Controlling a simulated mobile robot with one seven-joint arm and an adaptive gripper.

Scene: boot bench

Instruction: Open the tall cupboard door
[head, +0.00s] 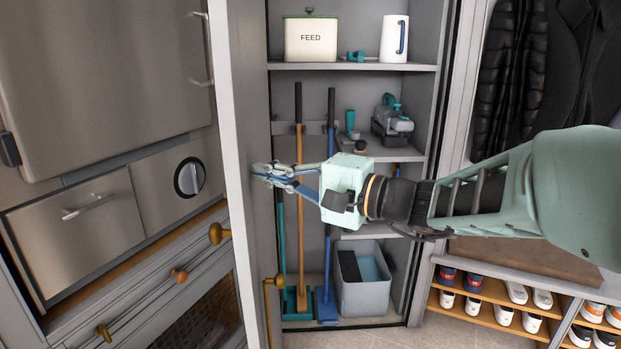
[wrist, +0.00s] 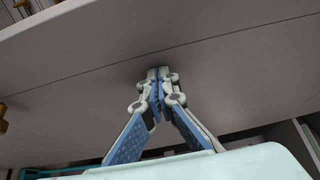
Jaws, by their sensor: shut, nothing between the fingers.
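The tall cupboard door (head: 240,160) stands swung open on the left side of the cupboard, seen nearly edge-on in the head view. A brass handle (head: 270,300) shows low on it. The cupboard interior (head: 309,92) is exposed. My gripper (head: 256,173) is shut and empty, with its fingertips at the door's inner face. In the wrist view the shut fingertips (wrist: 158,74) meet or nearly meet the grey door panel (wrist: 80,80); I cannot tell whether they touch.
Inside the cupboard are a FEED tin (head: 311,40), a white jug (head: 394,38), brooms (head: 299,200) and a grey bin (head: 362,290). Steel appliances (head: 100,80) and brass-knobbed drawers stand left. A shoe rack (head: 490,300) and hanging coats (head: 510,80) are right.

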